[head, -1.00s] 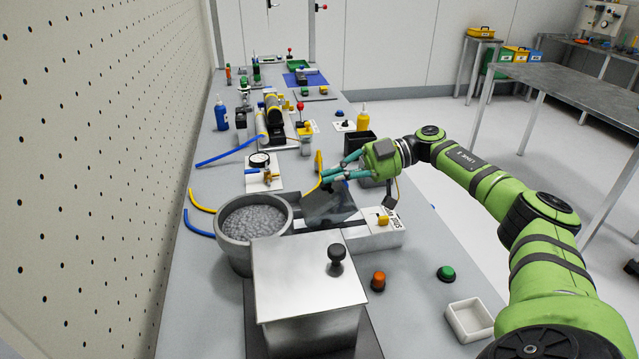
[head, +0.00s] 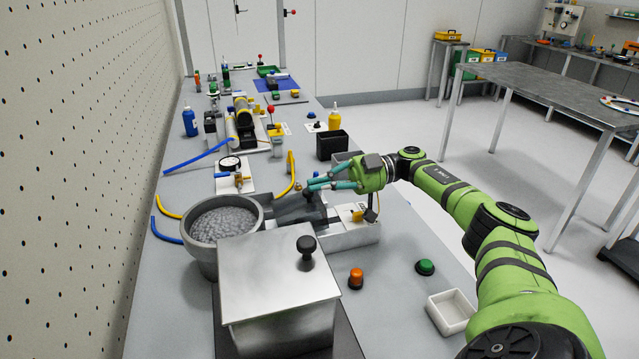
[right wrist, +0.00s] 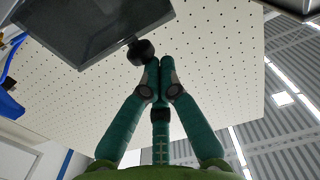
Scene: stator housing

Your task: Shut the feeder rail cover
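The feeder rail cover (head: 286,211) is a dark, smoky panel over the rail between the grey bowl and the white block. It looks low in the head view, but I cannot tell whether it is fully down. In the right wrist view the dark panel (right wrist: 90,22) fills the upper left, with a black knob (right wrist: 140,52) at its edge. My right gripper (head: 310,184) is at the knob's side of the cover. Its teal fingertips (right wrist: 160,66) are together beside the knob, touching or nearly so, with nothing visible between them. My left gripper is out of view.
The bowl (head: 222,226) of grey parts stands left of the cover. A metal box (head: 276,275) with a black knob stands in front. The white block (head: 352,236) with a yellow switch is close on the right. Orange (head: 356,278) and green (head: 425,267) buttons stand nearby.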

